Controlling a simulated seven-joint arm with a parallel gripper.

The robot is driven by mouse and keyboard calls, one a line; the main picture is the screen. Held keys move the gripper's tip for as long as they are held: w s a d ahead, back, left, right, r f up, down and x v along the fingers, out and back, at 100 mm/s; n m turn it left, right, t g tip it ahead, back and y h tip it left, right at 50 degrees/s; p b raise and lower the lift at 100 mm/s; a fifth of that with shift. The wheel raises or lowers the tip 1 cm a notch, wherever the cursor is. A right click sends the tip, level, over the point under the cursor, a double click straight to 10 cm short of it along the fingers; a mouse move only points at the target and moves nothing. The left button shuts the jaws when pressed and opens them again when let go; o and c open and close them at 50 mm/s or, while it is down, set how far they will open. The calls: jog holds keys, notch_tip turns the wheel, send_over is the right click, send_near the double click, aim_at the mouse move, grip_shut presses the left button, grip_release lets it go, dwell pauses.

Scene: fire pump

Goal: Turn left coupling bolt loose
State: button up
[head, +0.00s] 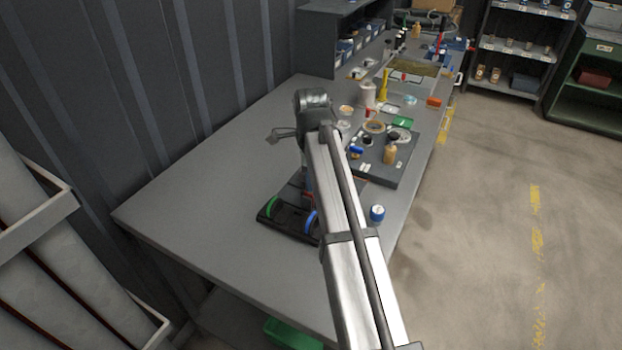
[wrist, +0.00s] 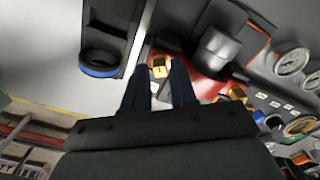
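In the wrist view, the two dark fingers of my gripper (wrist: 160,76) stand apart with nothing between them. A small brass-yellow fitting (wrist: 158,66) shows just past the fingertips, in front of a red body (wrist: 205,86). It may be a coupling bolt, but I cannot tell whether it is the left one. A second brass-yellow part (wrist: 237,94) is to its right. I see no contact between the fingers and the fitting. My arm covers most of the pump there.
A grey cylinder (wrist: 217,46) and round gauges (wrist: 291,62) are right of the fingers in the wrist view. A dark tray (head: 267,217) with green and blue handles lies on the workbench (head: 195,180). Bottles and tools crowd the bench's far part; its left part is clear.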

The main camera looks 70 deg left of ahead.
jog(key=shift+f, duration=0.3)
grip_shut()
